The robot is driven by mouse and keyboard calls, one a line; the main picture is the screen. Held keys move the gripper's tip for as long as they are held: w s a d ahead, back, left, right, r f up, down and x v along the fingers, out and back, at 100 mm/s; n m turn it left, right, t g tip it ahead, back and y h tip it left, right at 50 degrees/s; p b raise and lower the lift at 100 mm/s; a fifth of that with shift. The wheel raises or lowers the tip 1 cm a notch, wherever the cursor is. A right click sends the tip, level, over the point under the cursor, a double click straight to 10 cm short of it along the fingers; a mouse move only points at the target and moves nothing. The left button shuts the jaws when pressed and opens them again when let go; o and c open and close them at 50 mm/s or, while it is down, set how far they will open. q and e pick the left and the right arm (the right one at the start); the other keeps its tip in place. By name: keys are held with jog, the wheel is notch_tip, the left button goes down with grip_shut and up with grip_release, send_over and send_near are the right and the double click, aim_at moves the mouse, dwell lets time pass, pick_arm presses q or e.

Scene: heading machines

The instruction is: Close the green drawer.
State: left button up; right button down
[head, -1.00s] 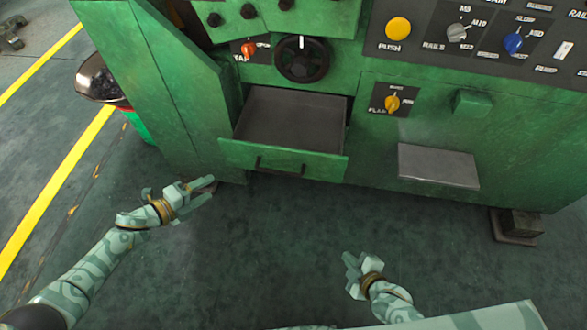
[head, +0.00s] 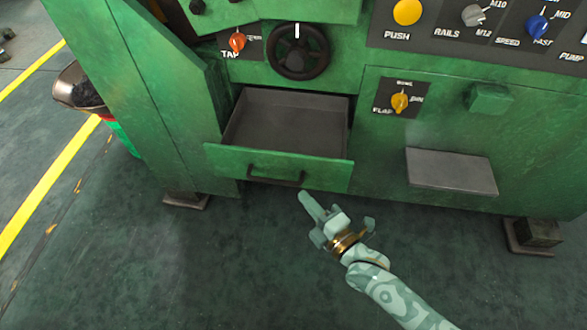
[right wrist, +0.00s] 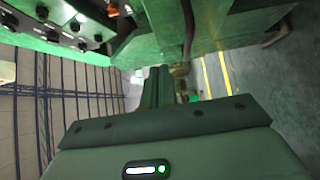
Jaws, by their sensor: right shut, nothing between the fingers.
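The green drawer (head: 225,161) stands pulled out of the green machine in the head view, with its grey inside empty. Its front carries a dark bar handle (head: 276,175). My right gripper (head: 308,200) is shut and empty, just in front of and below the drawer front, near the right end of the handle. I see a small gap in the picture between its tip and the drawer, but cannot tell the exact distance. In the right wrist view, shut green fingers (right wrist: 161,88) point ahead. My left gripper is not in view.
A black handwheel (head: 298,62) and an orange knob (head: 237,41) sit above the drawer. A grey plate (head: 450,171) juts out to the right. A bin of dark material (head: 78,88) stands at left. The floor in front is clear.

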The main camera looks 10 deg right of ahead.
aim_at(285, 158)
jog(key=w+b, duration=0.1)
jog(key=w, duration=0.2)
jog(key=w+a+b, duration=0.1)
jog(key=w, duration=0.1)
jog(key=w+a+b, duration=0.1)
jog(key=w, duration=0.2)
jog(key=shift+w+a+f+b, duration=0.2)
jog(key=shift+w+f+b, duration=0.1)
jog(key=shift+w+b, duration=0.05)
jog(key=shift+w+d+r, duration=0.15)
jog(key=shift+w+r, duration=0.05)
jog(key=shift+w, duration=0.3)
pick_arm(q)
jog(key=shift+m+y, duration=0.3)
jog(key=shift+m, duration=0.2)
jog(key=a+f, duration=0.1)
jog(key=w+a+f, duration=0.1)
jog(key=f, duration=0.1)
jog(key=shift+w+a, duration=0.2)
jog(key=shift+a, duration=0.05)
